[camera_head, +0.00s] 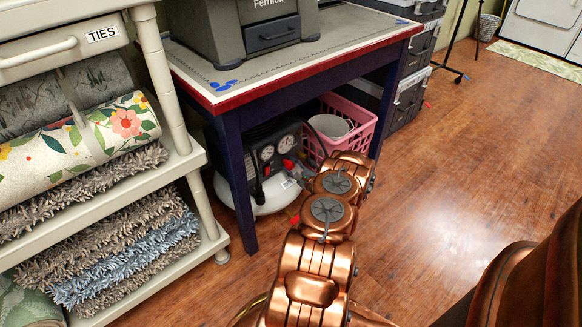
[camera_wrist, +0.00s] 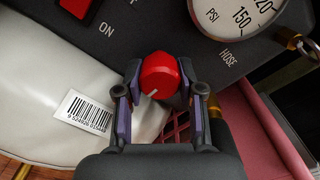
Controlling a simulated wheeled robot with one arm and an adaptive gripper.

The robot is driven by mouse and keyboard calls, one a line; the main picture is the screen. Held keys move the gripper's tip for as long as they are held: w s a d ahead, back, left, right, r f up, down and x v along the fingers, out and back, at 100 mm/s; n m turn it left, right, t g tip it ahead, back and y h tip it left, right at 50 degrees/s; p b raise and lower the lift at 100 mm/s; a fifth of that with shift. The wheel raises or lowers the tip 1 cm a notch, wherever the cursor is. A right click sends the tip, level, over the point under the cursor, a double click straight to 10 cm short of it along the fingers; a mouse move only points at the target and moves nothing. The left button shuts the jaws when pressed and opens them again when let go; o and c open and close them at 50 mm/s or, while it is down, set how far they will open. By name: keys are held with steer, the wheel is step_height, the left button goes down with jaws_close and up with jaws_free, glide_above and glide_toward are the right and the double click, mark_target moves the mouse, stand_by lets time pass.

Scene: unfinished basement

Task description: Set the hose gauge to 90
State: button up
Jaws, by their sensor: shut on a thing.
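The air compressor (camera_head: 262,168) stands on the floor under the table, with a white tank and a dark panel carrying two round gauges. In the head view my arm reaches toward the compressor and hides the gripper.
A red switch (camera_wrist: 75,6) marked ON is left of the knob. A pink basket (camera_head: 340,125) stands right of the compressor. The table (camera_head: 232,103) is overhead, with a leg (camera_head: 236,185) to the left. A shelf of rugs (camera_head: 205,150) is farther left. Floor at right is clear.

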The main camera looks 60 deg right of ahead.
stand_by(0.3)
steer(key=o, duration=1.1)
steer(key=shift+o, duration=0.2)
steer(key=v, duration=1.2)
